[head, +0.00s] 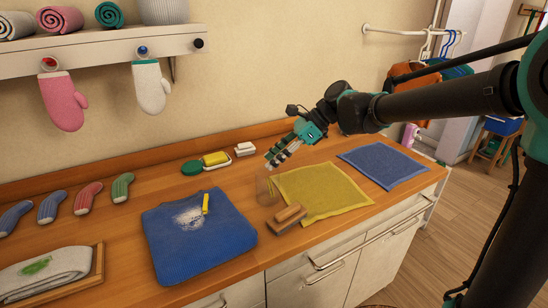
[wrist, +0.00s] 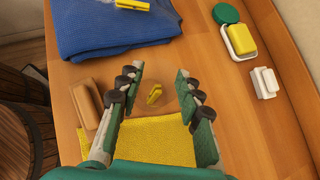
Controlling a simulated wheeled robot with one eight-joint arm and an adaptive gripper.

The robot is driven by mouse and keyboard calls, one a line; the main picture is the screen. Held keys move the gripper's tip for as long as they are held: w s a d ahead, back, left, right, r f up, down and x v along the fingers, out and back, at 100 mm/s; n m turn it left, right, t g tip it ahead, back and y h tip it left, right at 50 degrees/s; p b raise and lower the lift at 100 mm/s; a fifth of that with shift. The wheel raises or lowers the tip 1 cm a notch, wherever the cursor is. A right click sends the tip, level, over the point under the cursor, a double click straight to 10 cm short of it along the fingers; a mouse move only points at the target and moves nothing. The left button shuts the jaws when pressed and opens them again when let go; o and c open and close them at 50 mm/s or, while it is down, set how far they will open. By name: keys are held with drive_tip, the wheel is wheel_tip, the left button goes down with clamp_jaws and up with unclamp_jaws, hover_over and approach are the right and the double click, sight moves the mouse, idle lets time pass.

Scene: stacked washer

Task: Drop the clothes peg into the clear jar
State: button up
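The clear jar (head: 264,191) stands on the wooden counter left of the yellow cloth; in the wrist view its faint round outline (wrist: 156,109) lies between my fingers. A small yellow clothes peg (wrist: 155,94) shows within that outline, apart from both fingers; I cannot tell how deep it is. My gripper (head: 273,162) is above the jar. In the wrist view my gripper (wrist: 157,80) is open, with a wide gap between its fingers. A second yellow peg-like piece (head: 206,204) lies on the blue cloth, beside a white patch.
A wooden-backed brush (head: 287,219) lies close to the jar. The yellow cloth (head: 325,197) and a blue cloth (head: 384,163) lie to its right. The folded blue cloth (head: 180,250) is to its left. A soap dish (head: 216,160) and a white block (head: 245,149) are behind.

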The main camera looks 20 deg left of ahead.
drive_tip(key=v, duration=1.2)
drive_tip(key=w+d+f+n+t+h, duration=0.2)
drive_tip(key=d+f+n+t, duration=0.15)
drive_tip(key=d+f, duration=0.85)
drive_tip(key=s+d+f+n+t+h, duration=0.1)
drive_tip(key=s+d+f+n+h, duration=0.1)
drive_tip(key=d+f, duration=0.3)
drive_tip(key=s+d+f+n+t+h, duration=0.2)
drive_tip(key=s+d+f+n, duration=0.2)
drive_tip(key=d, duration=0.8)
drive_tip(key=s+d+f+n+t+h, duration=0.1)
drive_tip(key=s+d+f+n+h, duration=0.1)
drive_tip(key=d+f, duration=0.6)
drive_tip(key=shift+s+d+n+t, duration=0.35)
drive_tip(key=shift+s+d+n, duration=0.35)
drive_tip(key=shift+s, duration=0.2)
